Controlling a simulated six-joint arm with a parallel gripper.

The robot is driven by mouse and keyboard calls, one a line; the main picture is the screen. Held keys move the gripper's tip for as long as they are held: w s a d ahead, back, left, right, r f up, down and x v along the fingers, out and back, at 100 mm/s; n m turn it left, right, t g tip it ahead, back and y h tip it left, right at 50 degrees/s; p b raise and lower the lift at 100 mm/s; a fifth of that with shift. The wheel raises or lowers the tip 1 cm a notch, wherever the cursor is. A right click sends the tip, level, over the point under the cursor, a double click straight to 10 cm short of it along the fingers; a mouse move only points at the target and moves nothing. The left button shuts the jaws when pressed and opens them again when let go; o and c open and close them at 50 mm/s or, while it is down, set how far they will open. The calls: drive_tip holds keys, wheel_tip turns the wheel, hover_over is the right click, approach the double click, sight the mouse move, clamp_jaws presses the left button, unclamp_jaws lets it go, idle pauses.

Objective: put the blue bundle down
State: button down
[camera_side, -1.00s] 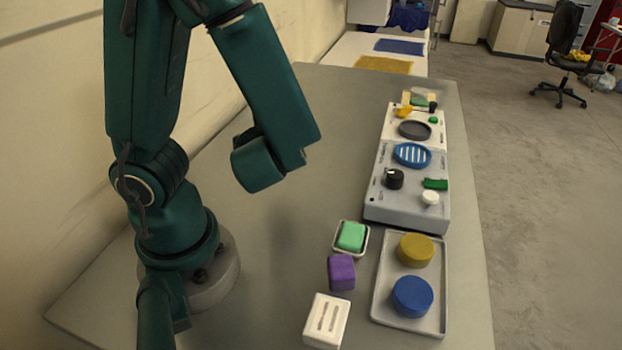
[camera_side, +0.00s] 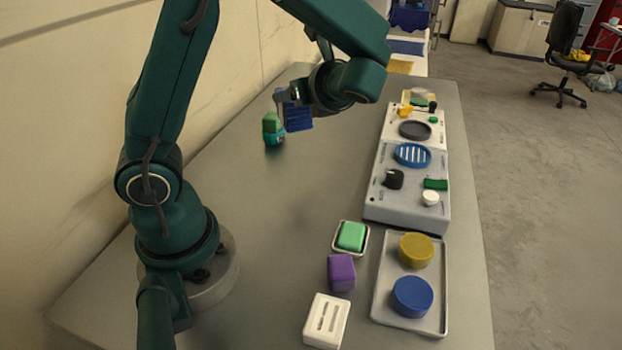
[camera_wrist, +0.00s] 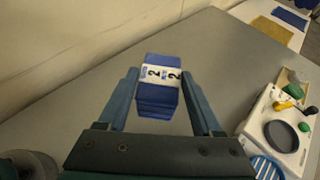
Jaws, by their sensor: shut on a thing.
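The blue bundle (camera_side: 298,117) is a stack of blue cloth. In the wrist view the bundle (camera_wrist: 159,90) shows a white band marked "2" and sits between the two fingers of my gripper (camera_wrist: 162,92). My gripper (camera_side: 290,98) is shut on it at the far part of the bench in the side view. The bundle looks held above the bench top; the exact gap under it cannot be told.
A green-capped teal bottle (camera_side: 273,129) stands just left of the bundle. Grey and white panels (camera_side: 380,205) with dials run along the right edge. A tray (camera_side: 437,318) with yellow and blue round pieces is nearer. The middle of the bench (camera_side: 250,220) is clear.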

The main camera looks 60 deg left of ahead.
drive_tip(key=a, duration=0.1)
drive_tip(key=a+n+g, duration=0.1)
drive_tip(key=shift+s+a+f, duration=0.15)
drive_tip(key=shift+a+f, duration=0.1)
drive_tip(key=shift+a, duration=0.05)
drive_tip(key=shift+s+a+f+g, duration=0.1)
drive_tip(key=shift+a+f+g, duration=0.05)
drive_tip(key=shift+g, duration=0.15)
drive_tip(key=shift+w+d+f, duration=1.3)
drive_tip(key=shift+w+f, duration=0.05)
drive_tip(key=shift+f, duration=0.45)
drive_tip(key=shift+w+d+f, duration=1.35)
drive_tip(key=shift+f, duration=0.5)
drive_tip(key=shift+w+d+f, duration=1.3)
drive_tip(key=shift+w+f, duration=0.05)
drive_tip(key=shift+f, duration=0.45)
drive_tip(key=shift+c, duration=0.2)
unclamp_jaws()
drive_tip(key=shift+f, duration=0.15)
